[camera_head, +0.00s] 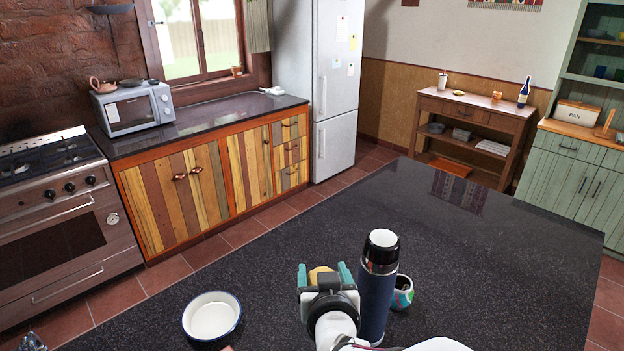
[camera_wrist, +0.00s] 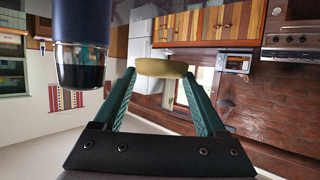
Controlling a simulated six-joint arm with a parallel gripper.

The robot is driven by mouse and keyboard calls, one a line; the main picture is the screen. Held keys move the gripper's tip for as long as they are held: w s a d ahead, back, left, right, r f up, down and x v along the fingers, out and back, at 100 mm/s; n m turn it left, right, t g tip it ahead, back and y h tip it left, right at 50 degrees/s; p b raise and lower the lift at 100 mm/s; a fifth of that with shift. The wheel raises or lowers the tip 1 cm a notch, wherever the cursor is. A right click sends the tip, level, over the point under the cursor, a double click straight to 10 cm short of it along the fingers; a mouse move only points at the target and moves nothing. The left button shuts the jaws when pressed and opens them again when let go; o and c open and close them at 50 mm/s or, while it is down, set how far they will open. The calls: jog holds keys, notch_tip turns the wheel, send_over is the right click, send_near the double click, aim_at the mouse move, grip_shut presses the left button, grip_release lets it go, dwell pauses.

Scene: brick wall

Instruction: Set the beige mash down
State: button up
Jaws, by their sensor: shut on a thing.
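The beige mash (camera_head: 320,274) is a small rounded yellowish-beige piece. My gripper (camera_head: 324,277) is shut on it, with one teal finger on each side, above the dark countertop. In the wrist view the mash (camera_wrist: 160,68) sits between the fingertips of my gripper (camera_wrist: 161,74). Its underside is partly hidden by the gripper in the head view. I cannot tell exactly how high it is above the counter.
A dark blue flask (camera_head: 376,290) stands just right of my gripper and also shows in the wrist view (camera_wrist: 82,25). A patterned cup (camera_head: 403,293) is right of it. A white blue-rimmed bowl (camera_head: 212,316) lies to the left. The dark counter (camera_head: 480,270) is clear farther right and behind.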

jog(key=shift+m+h, duration=0.4)
jog(key=shift+h, duration=0.1)
jog(key=d+r, duration=0.3)
jog(key=d, duration=0.2)
jog(key=s+d+r, duration=0.1)
jog(key=d+r, duration=0.1)
jog(key=d, duration=0.1)
jog(key=shift+d+r, duration=0.25)
jog(key=shift+r, duration=0.05)
jog(key=shift+n+y, duration=0.4)
jog(key=shift+y, duration=0.1)
jog(key=a+f, duration=0.1)
jog(key=a, duration=0.1)
jog(key=a+f, duration=0.2)
jog(key=w+a+f, duration=0.1)
jog(key=a, duration=0.1)
jog(key=shift+a+f, duration=0.15)
jog(key=shift+a, duration=0.1)
jog(key=s+a+f, duration=0.4)
jog(key=a+f, duration=0.3)
jog(key=s+a+f+n+y, duration=0.1)
jog(key=s+a+f, duration=0.3)
jog(key=a+f, duration=0.2)
jog(key=shift+s+a+f, duration=0.25)
jog(key=shift+a+f, duration=0.15)
jog(key=shift+f, duration=0.4)
jog(key=shift+a+f, duration=0.1)
jog(key=shift+a, duration=0.05)
